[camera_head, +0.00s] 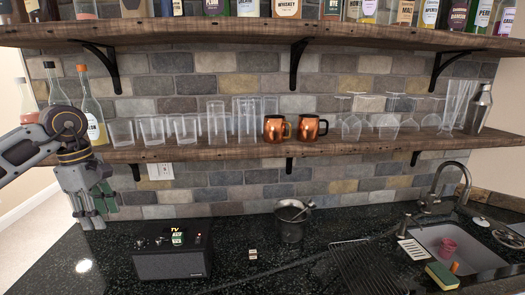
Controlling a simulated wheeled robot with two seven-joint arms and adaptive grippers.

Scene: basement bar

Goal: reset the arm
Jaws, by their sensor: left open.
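My left arm comes in from the left edge, and my left gripper (90,212) hangs with its fingers pointing down, above the left end of the black counter (130,275). It is open, and I see nothing between its fingers. It is in front of the left end of the lower wooden shelf (220,148), close to the bottles there. My right gripper is not in view.
A black box-shaped device (172,250) stands right of my left gripper. A metal bucket (292,220) stands mid-counter. Bottles (92,105), glasses and copper mugs (274,129) line the lower shelf. A sink (462,250) with a faucet (440,185) and sponge (441,275) is at right.

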